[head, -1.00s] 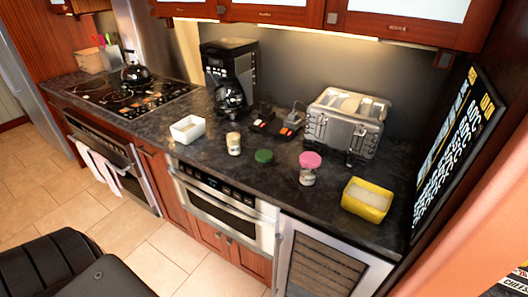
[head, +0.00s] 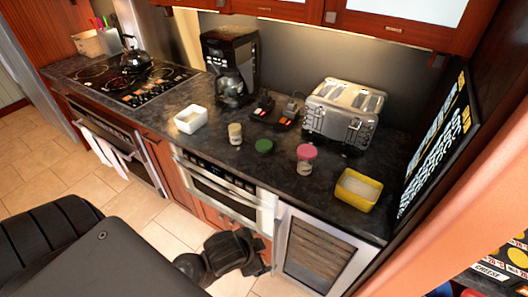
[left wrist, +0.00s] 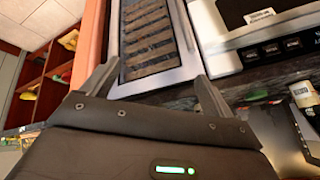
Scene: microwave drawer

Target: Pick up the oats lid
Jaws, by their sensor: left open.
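A flat green lid (head: 264,146) lies on the dark countertop, between a small jar with a pale top (head: 235,133) and a jar with a pink lid (head: 306,156). I cannot read which lid is for oats. My left gripper (left wrist: 154,74) is open and empty in the left wrist view, in front of the cabinet fronts. In the head view its dark arm shows low, below the counter's front edge and well apart from the lids. A pale jar (left wrist: 303,94) shows at the right edge of the left wrist view. My right gripper is out of view.
A white bowl (head: 190,119) stands left of the jars and a yellow container (head: 358,190) to the right. A coffee maker (head: 231,65) and a silver toaster (head: 343,112) stand behind. The microwave drawer (head: 217,187) and glass-fronted cooler (head: 318,250) are below the counter.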

